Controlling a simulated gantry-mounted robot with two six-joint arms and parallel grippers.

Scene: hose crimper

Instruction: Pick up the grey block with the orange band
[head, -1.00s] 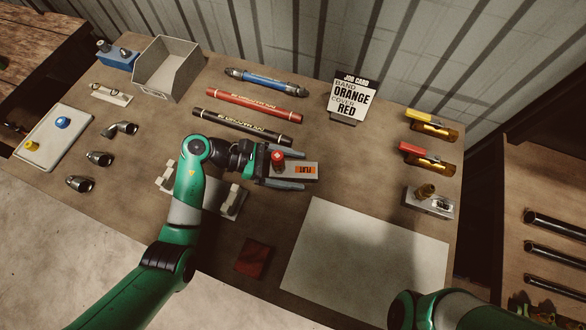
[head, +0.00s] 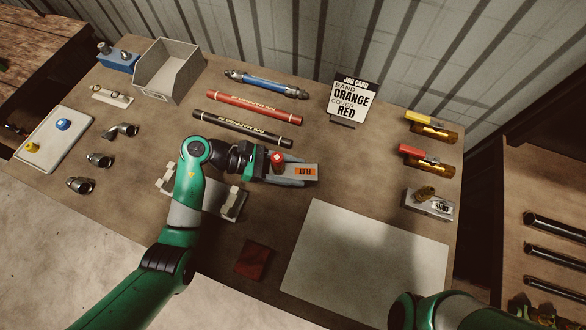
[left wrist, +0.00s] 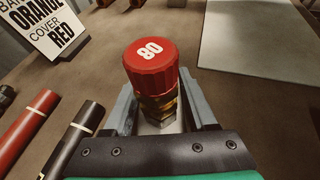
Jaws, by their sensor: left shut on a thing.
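The grey block with the orange band (head: 303,172) is in my left gripper (head: 294,176), near the middle of the table in the head view. A fitting with a red cap (head: 278,158) stands on the block. In the left wrist view the red cap (left wrist: 149,63) is marked 80, and a brass-coloured part shows below it. My left gripper's fingers lie along both sides of the block and are shut on it. Whether the block touches the table is hard to tell. My right gripper is not clearly in view.
A job card (head: 352,100) reads band ORANGE, cover RED. Black (head: 243,128) and red (head: 254,107) hoses lie behind the gripper. A grey block with a brass fitting (head: 428,203) stands at right. A pale sheet (head: 365,255) and dark red square (head: 254,259) lie in front.

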